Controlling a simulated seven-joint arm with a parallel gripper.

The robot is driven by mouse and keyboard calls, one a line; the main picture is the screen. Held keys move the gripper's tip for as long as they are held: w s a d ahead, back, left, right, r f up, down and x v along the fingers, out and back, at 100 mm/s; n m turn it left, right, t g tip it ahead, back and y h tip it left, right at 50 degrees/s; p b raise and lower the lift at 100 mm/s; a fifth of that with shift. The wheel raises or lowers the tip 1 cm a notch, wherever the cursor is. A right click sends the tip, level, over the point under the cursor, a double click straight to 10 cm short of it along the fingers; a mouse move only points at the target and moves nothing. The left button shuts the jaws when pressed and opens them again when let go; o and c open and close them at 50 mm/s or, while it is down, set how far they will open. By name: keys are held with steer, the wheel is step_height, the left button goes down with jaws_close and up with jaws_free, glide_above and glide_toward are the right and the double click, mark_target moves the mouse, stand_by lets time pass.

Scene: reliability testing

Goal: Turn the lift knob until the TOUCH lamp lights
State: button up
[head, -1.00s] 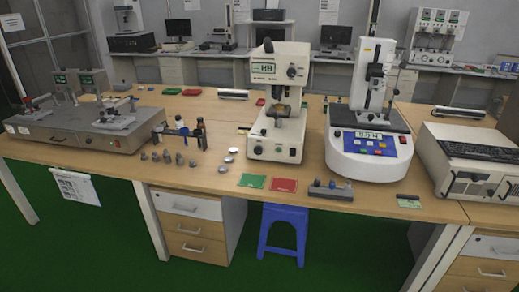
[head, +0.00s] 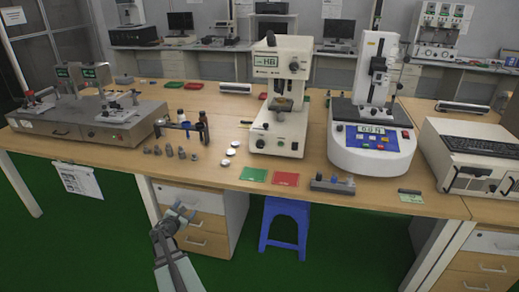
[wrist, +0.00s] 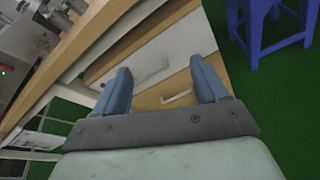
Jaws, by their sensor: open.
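The cream hardness tester (head: 283,62) stands upright in the middle of the bench. It has a lit display (head: 266,61) on its head. A dark round knob (head: 294,66) sits at the right of its head, and small round controls are on its base. I cannot tell which is the lift knob. The TOUCH lamp is too small to make out. My gripper (head: 180,217) is low in front of the bench drawers, left of the tester and apart from it. In the wrist view my gripper (wrist: 162,84) has its two fingers spread with nothing between them.
The bench's front edge (head: 340,201) lies between my gripper and the tester. Metal blocks, discs and a small bottle rack stand left of the tester. A green card (head: 254,174) and a red card (head: 286,179) lie before it. A blue stool (head: 285,224) stands below.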

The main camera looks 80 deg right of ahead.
mark_target(260, 146)
steer(key=s+d+r+n+h, duration=0.1)
steer(key=s+d+r, duration=0.2)
steer(key=d, duration=0.1)
steer(key=s+d+r+n+h, duration=0.1)
steer(key=s+d+r+n, duration=0.1)
steer(key=s+d+r, duration=0.1)
steer(key=s+d+r+n+h, duration=0.1)
steer(key=s+d+r+n, duration=0.1)
steer(key=d+r, duration=0.3)
steer(key=shift+s+d+r, duration=0.1)
steer(key=shift+s+d, duration=0.35)
steer(key=shift+d, duration=0.2)
steer(key=shift+s+d+r, duration=0.1)
steer(key=shift+s+d, duration=0.3)
steer(key=shift+d, duration=0.2)
steer(key=s+d+r+n, duration=0.1)
steer(key=s+d, duration=0.1)
steer(key=s, duration=0.3)
steer(key=s+d+n, duration=0.2)
steer(key=s+d, duration=0.1)
steer(key=s, duration=0.2)
steer(key=s+d+r+n, duration=0.1)
steer(key=s+d, duration=0.1)
steer(key=s, duration=0.3)
steer(key=shift+s+d+r+g, duration=0.25)
steer(key=shift+r+g, duration=0.05)
steer(key=d, duration=1.3)
steer(key=shift+d, duration=0.35)
steer(key=shift+c, duration=0.3)
steer(key=c, duration=1)
